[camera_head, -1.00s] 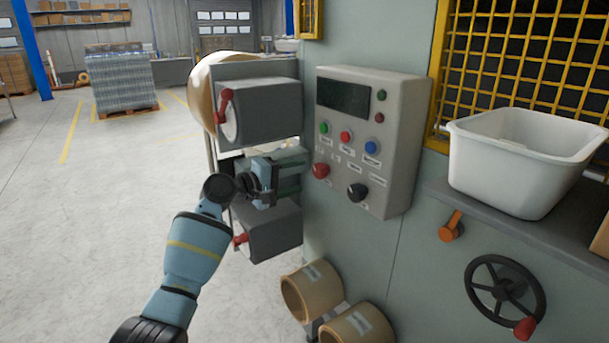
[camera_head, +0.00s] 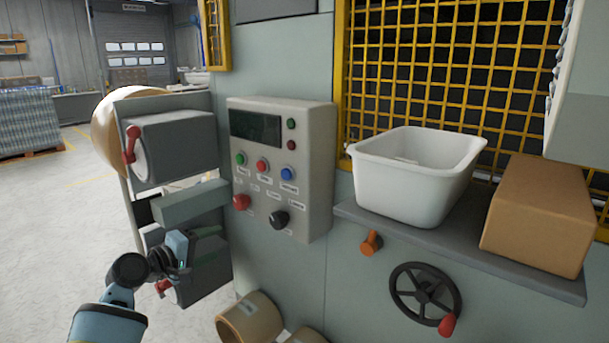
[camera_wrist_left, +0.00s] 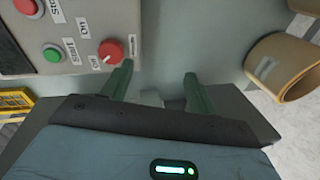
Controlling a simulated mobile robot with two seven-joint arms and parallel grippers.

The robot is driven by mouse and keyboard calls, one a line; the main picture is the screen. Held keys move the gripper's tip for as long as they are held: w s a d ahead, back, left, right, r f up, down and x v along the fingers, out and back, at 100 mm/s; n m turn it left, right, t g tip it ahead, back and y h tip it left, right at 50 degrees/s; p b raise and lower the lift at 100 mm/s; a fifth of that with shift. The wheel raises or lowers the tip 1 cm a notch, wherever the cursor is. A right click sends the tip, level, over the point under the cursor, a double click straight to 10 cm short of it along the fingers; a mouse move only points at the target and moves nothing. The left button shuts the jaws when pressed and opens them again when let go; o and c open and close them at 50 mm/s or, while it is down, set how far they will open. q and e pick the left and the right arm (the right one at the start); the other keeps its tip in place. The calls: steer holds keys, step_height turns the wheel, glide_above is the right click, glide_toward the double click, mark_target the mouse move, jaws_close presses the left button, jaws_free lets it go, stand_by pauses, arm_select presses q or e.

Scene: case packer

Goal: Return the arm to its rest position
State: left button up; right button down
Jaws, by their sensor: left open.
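My left arm comes in from the lower left of the head view. Its gripper (camera_head: 205,243) is in front of the lower grey box and below the control panel (camera_head: 278,168). In the left wrist view the two green fingers of the left gripper (camera_wrist_left: 160,92) stand apart with nothing held between them. The panel's red knob (camera_wrist_left: 110,50) and green button show close by at the upper left of that view. My right gripper is in neither view.
Two grey boxes with red levers, upper (camera_head: 175,148) and lower (camera_head: 208,270), stick out left of the panel. A white bin (camera_head: 415,190) and a brown carton (camera_head: 540,215) sit on a shelf (camera_head: 480,258). A handwheel (camera_head: 425,293) and tape rolls (camera_head: 250,318) are below. Open floor lies left.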

arm_select(q)
steer(key=s+d+f+m+g+y, duration=0.1)
steer(key=s+f+y, duration=0.1)
steer(key=s+f, duration=0.55)
steer(key=s+f+m+y, duration=0.15)
steer(key=s+f, duration=0.35)
steer(key=f, duration=0.6)
steer(key=s+d+f+m+g+y, duration=0.1)
steer(key=s+f+m, duration=0.1)
steer(key=s+f, duration=0.55)
steer(key=s+d+f+m+y, duration=0.1)
steer(key=s+f+m, duration=0.2)
steer(key=s, duration=0.9)
steer(key=s+d+f+m+g+y, duration=0.1)
steer(key=s+f+m, duration=0.3)
steer(key=s, duration=0.8)
steer(key=shift+s+d+f+g, duration=0.3)
steer(key=shift+s+d+f, duration=0.15)
steer(key=shift+f, duration=0.5)
